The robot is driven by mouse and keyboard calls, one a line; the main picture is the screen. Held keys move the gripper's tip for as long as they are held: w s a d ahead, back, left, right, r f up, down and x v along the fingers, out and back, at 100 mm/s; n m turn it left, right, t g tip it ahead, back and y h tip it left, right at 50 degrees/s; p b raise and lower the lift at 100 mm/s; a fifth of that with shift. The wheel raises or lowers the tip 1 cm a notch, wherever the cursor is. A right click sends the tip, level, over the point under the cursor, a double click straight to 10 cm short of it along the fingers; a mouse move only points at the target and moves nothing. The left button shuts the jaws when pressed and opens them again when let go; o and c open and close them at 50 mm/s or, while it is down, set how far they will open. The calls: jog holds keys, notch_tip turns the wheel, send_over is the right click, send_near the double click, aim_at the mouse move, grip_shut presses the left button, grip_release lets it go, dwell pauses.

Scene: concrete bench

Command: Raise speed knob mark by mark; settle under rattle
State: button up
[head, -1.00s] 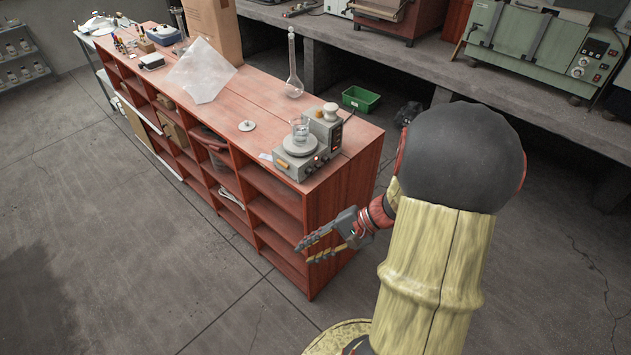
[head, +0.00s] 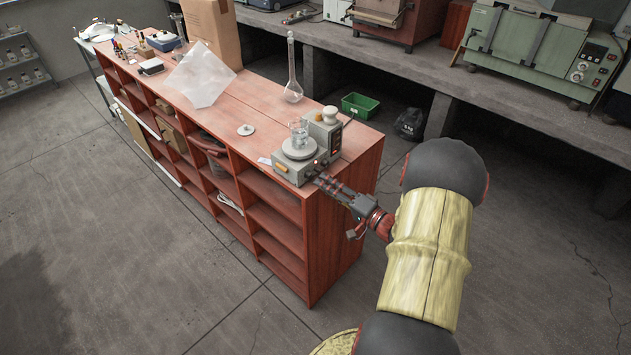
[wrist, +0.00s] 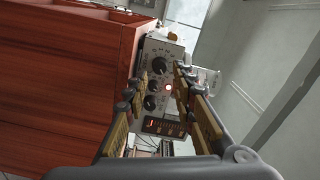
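A grey stirrer plate (head: 290,170) stands at the near corner of the red bench, with a clear glass beaker (head: 299,133) on its round top. In the wrist view its front panel (wrist: 152,50) appears turned on its side. The panel has dark knobs, an upper one (wrist: 159,66) and a lower one (wrist: 150,102), and a small lit red spot (wrist: 168,87). The marks are too small to read. My gripper (wrist: 160,76) is open and empty, with its fingers framing the knobs but apart from them. In the head view, my gripper (head: 320,182) is just right of the panel.
A grey box with a lit display (head: 323,136) stands beside the plate. A tall flask (head: 292,90), a small white disc (head: 246,130) and a clear sheet (head: 199,78) are farther along the bench top.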

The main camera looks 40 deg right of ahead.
aim_at(311, 177)
jog(key=shift+w+a+b, duration=0.2)
jog(key=shift+w+b, duration=0.2)
jog(key=shift+w, duration=1.9)
jog(key=c, duration=0.3)
grip_shut()
